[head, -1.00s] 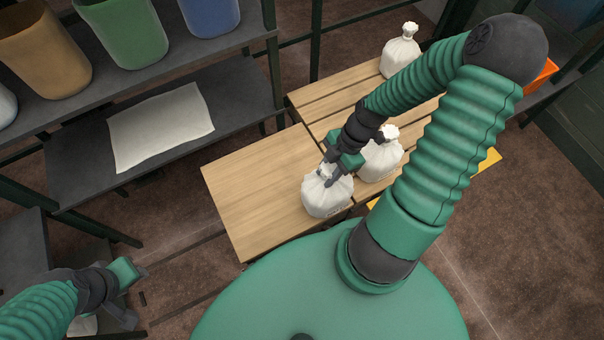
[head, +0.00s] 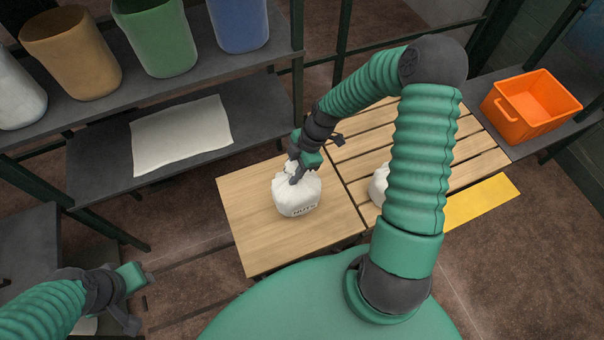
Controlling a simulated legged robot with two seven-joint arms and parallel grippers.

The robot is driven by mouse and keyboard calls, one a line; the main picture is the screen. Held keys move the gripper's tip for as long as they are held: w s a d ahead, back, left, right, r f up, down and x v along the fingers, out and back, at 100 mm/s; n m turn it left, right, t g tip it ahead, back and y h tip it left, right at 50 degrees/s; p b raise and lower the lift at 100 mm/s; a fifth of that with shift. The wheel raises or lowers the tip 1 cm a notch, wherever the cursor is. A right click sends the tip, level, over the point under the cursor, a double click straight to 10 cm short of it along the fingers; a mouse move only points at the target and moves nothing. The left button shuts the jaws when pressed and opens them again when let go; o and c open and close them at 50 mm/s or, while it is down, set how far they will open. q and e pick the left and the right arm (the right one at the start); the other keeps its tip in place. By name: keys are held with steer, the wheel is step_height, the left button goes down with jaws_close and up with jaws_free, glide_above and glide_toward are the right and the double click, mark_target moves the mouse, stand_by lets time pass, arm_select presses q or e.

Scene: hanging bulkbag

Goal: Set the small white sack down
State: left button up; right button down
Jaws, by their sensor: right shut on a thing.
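The small white sack (head: 298,196) has dark print low on its front and is over the smooth wooden board (head: 245,225), left of the slatted part. My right gripper (head: 297,172) is shut on the gathered neck of this sack from above. I cannot tell whether the sack's base touches the board. A second white sack (head: 378,186) stands to the right, mostly hidden behind my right arm. My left gripper (head: 140,300) is at the lower left, away from the sacks and seemingly empty; its fingers are too unclear to judge.
A slatted wooden table (head: 355,165) adjoins the board. An orange crate (head: 530,105) stands at the right, with a yellow panel (head: 482,202) below. Brown (head: 70,55), green (head: 155,38) and blue (head: 238,22) bins stand on the shelf; a white sheet (head: 180,133) lies beneath. The board's left side is clear.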

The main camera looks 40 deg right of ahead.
mark_target(300, 198)
steer(key=shift+f, duration=1.55)
steer(key=c, duration=1.1)
jaws_free()
steer(key=shift+s, duration=0.1)
